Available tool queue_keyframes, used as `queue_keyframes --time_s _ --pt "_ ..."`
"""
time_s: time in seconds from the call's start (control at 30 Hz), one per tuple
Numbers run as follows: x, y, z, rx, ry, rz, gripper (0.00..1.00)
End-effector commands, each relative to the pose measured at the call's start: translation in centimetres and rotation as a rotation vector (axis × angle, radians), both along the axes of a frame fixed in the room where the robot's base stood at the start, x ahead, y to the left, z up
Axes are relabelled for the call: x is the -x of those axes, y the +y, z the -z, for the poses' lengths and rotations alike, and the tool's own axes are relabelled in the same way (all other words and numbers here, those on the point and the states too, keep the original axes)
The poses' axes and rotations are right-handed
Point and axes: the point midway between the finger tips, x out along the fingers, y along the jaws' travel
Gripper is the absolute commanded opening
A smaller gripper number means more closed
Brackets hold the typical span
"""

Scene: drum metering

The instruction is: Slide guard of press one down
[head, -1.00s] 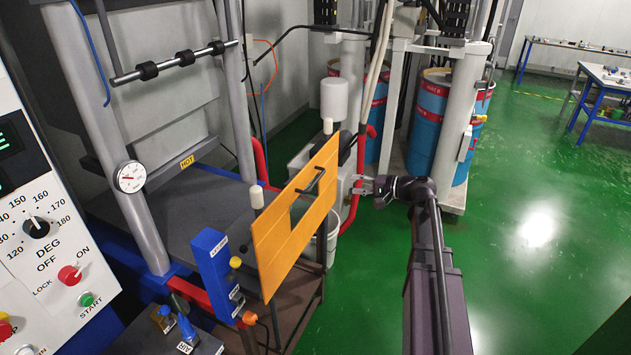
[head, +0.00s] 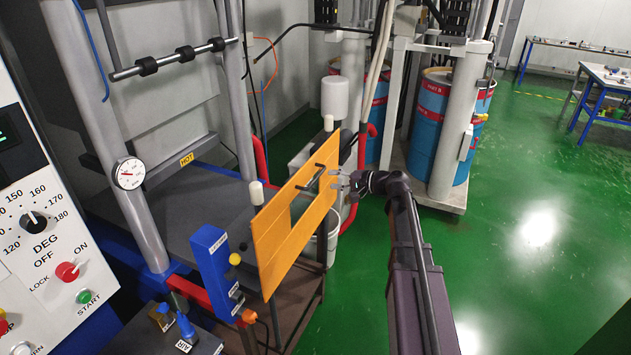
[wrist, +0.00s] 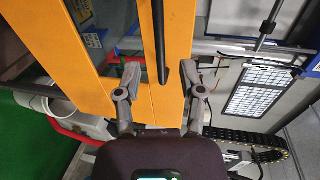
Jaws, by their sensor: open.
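The guard (head: 275,255) of the press is an orange panel with a rectangular window, standing tilted in the head view. Its black handle (head: 312,181) crosses near the upper part of the window. The guard also fills the middle of the wrist view (wrist: 95,92). My gripper (head: 338,180) is at the right side of the guard, close to the handle. In the wrist view my gripper (wrist: 160,72) is open, and the dark handle bar (wrist: 159,45) shows between its fingertips. I cannot tell whether any finger touches the bar. Grey press columns (head: 125,175) stand behind the guard.
A blue post (head: 215,270) with buttons stands left of the guard. A control panel (head: 45,220) is at the far left. Green floor (head: 530,250) is free at the right.

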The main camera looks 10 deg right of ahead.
Motion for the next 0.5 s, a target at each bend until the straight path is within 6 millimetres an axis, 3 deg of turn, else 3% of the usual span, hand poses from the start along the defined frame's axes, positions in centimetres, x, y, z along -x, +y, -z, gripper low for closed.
queue_keyframes --time_s 0.2,0.5 --pt "-2.0 2.6 0.8 0.000 -0.001 -0.001 0.51" --pt "-3.6 4.8 1.3 0.000 0.000 0.001 0.51"
